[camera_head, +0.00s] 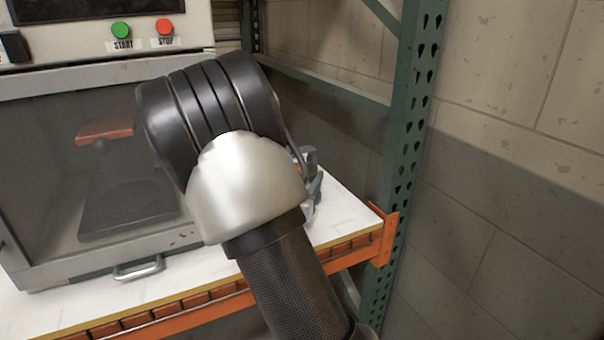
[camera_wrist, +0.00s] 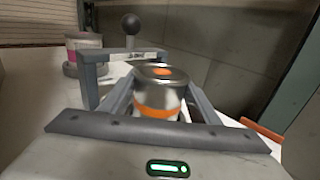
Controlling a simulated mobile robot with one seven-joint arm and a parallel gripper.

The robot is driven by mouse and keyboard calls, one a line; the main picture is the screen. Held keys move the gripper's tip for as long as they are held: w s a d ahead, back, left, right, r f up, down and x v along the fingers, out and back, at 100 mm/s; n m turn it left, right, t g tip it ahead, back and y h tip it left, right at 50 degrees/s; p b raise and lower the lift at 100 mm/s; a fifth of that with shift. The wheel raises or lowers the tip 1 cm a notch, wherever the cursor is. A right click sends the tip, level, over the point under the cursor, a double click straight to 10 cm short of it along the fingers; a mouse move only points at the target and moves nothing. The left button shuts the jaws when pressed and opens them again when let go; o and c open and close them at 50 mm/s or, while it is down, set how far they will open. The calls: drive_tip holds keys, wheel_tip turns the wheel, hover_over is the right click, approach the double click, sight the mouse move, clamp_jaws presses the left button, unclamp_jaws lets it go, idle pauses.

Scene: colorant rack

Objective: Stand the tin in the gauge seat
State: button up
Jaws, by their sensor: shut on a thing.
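In the wrist view, my gripper (camera_wrist: 161,88) is shut on a tin (camera_wrist: 158,76) with a silver lid, an orange dot on top and an orange band. The tin's lower part is hidden by the gripper body. Just behind it to the left is a grey bracket-like frame (camera_wrist: 92,78) with a dark ball knob (camera_wrist: 131,23). I cannot tell whether this frame is the gauge seat, or whether the tin touches anything below. In the head view my own arm hides the tin and most of the gripper.
A second tin (camera_wrist: 84,44) with a pink band stands on a grey round base at the left. In the head view, a glass-fronted machine (camera_head: 60,165) with a start button (camera_head: 120,30) and stop button (camera_head: 164,27) fills the left. A green rack post (camera_head: 405,130) rises right.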

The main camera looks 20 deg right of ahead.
drive_tip(key=shift+f, duration=0.1)
drive_tip(key=o, duration=1.8)
drive_tip(key=shift+c, duration=0.2)
